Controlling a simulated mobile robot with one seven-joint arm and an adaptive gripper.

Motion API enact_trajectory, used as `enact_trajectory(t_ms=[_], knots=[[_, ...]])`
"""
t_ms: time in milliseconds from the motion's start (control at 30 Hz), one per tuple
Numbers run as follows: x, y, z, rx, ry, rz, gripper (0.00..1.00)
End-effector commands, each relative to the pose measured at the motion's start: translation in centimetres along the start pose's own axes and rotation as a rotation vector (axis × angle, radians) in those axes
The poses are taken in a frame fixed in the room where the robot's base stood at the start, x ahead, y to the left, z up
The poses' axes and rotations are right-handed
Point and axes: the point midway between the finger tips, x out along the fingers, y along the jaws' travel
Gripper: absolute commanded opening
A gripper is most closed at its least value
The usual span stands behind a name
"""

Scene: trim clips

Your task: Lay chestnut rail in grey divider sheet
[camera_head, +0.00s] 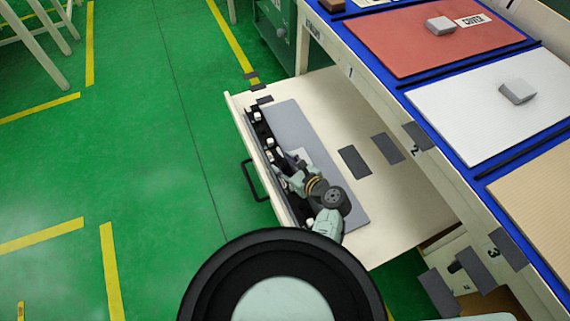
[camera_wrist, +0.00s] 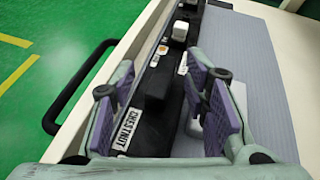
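The chestnut rail (camera_wrist: 150,120) is a long black strip with a white label reading CHESTNUT and a raised black block (camera_wrist: 158,84). It lies along the front side of the open drawer. The grey divider sheet (camera_head: 288,124) lies flat in the drawer just right of the rails; it also shows in the wrist view (camera_wrist: 245,50). My gripper (camera_wrist: 163,82) is open above the rail, with one purple-padded finger on each side of the block. No contact with the block is clear. In the head view my gripper (camera_head: 286,168) hides part of the rails and sheet.
Other labelled pieces with white blocks (camera_wrist: 183,30) stand farther along the drawer front. The drawer's black handle (camera_head: 252,180) sticks out left. The drawer floor (camera_head: 385,205) is bare right of the sheet, except dark patches. A bench with red (camera_head: 425,45) and white (camera_head: 470,105) panels stands right.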

Motion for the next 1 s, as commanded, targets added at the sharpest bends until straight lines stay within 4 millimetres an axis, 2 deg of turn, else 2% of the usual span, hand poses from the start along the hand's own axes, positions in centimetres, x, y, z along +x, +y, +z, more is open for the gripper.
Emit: enact_trajectory(t_ms=[367, 800, 1000], knots=[[-0.3, 0.0, -0.2, 0.002, 0.003, 0.000, 0.47], [-6.7, 0.0, -0.1, 0.001, 0.002, -0.002, 0.47], [-7.5, 0.0, -0.1, 0.000, 0.001, 0.000, 0.47]])
